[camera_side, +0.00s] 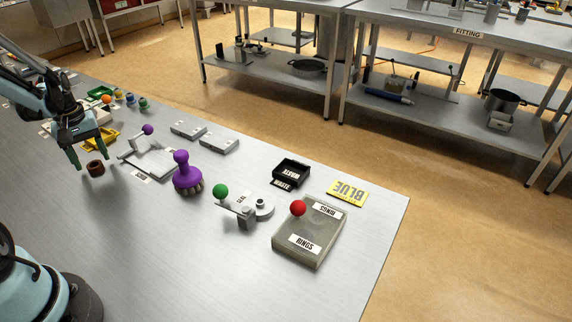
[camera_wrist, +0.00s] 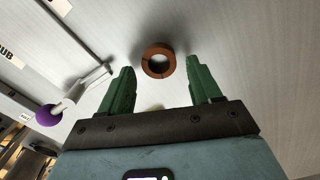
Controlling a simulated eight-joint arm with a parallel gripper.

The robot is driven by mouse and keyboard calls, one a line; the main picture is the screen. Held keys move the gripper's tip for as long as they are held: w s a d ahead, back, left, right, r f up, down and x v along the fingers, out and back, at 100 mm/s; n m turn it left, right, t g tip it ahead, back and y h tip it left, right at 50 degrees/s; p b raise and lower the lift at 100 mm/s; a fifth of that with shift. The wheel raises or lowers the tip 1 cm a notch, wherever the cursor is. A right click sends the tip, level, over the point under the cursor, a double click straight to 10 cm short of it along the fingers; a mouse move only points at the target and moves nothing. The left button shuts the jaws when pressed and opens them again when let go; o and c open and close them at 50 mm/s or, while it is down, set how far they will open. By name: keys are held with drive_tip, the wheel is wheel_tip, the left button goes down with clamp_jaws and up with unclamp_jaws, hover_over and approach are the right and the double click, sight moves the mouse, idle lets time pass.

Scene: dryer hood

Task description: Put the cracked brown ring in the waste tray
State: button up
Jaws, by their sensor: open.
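A small brown ring (camera_side: 95,168) is at the left of the grey table in the side view, just below my gripper. In the wrist view the brown ring (camera_wrist: 158,48) shows beyond and between the green fingertips, with space on both sides. The waste tray (camera_side: 292,168) is a small black open tray marked WASTE, right of the table's middle in the side view. Its inside looks empty.
Between ring and tray stand a white stand with a purple ball (camera_side: 148,130), a purple-handled brush (camera_side: 182,170) and a green-knobbed fixture (camera_side: 221,191).

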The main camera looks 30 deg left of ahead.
wheel_tip(320, 180, up, 10)
drive_tip(key=r, duration=0.1)
drive_tip(key=w+d+r+m+t+y, duration=0.1)
drive_tip(key=w+d+r+m, duration=0.15)
drive_tip(key=d, duration=0.55)
drive_tip(key=w+d+r+m+t, duration=0.15)
drive_tip(key=d+m, duration=0.25)
drive_tip(key=d, duration=0.4)
drive_tip(key=s+d+f+m+t, duration=0.2)
drive_tip(key=d+m+t, duration=0.2)
drive_tip(key=d, duration=1)
drive_tip(key=m, duration=0.2)
drive_tip(key=shift+d+m+h, duration=0.35)
drive_tip(key=shift+h, duration=0.05)
drive_tip(key=shift+o, duration=0.6)
drive_tip(key=shift+s+d+f+t, duration=0.2)
drive_tip(key=shift+d+t, duration=0.15)
drive_tip(key=shift+d, duration=0.15)
drive_tip(key=shift+a, duration=0.1)
